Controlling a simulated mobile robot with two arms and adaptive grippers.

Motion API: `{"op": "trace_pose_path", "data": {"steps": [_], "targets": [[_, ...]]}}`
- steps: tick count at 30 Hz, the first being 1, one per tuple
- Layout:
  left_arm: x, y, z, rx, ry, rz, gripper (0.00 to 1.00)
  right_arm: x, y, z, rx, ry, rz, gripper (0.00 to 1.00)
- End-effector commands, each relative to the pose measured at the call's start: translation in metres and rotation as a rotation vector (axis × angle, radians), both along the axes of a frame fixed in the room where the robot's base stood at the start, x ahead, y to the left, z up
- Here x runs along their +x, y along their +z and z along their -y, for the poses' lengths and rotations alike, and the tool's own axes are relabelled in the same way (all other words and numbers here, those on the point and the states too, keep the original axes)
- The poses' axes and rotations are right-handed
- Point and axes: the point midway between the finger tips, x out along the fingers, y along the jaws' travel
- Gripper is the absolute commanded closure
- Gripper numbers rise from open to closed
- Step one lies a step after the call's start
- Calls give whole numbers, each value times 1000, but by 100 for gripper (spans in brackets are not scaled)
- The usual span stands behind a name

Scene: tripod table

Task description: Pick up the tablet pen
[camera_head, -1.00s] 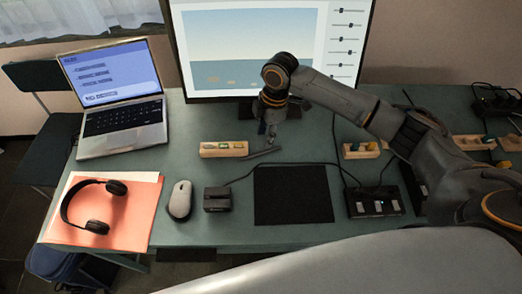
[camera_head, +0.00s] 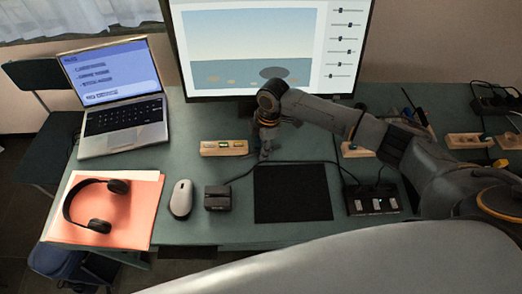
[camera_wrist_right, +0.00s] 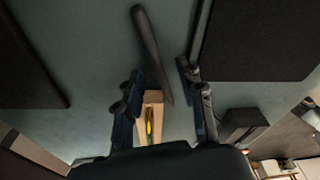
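The tablet pen (camera_wrist_right: 149,45) is a dark, slim, tapered stick lying on the green table. In the right wrist view its narrow end reaches into the gap between my fingers. In the head view my right gripper hides most or all of it. My right gripper (camera_head: 264,147) is low over the table, just right of a wooden block. In the right wrist view the gripper (camera_wrist_right: 162,92) is open, with a finger on each side of the pen and visible gaps to it. My left gripper is not in view.
The wooden block (camera_head: 224,148) holding small colored items is beside the gripper. A black tablet pad (camera_head: 292,195), a small black box (camera_head: 217,198) with a cable and a mouse (camera_head: 181,198) lie nearer the front. A monitor (camera_head: 262,45) stands behind. A switch box (camera_head: 374,200) is right.

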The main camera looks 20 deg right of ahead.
Motion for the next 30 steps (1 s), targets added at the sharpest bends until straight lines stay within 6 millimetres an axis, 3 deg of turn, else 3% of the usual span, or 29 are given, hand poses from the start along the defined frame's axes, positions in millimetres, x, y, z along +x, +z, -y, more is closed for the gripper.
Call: {"op": "trace_pose_path", "data": {"steps": [8,14,30], "targets": [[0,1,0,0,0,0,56,0,-3,0,0,-1,0,62],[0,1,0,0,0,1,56,0,-3,0,0,0,0,100],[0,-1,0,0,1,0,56,1,6,0,1,0,1,100]]}}
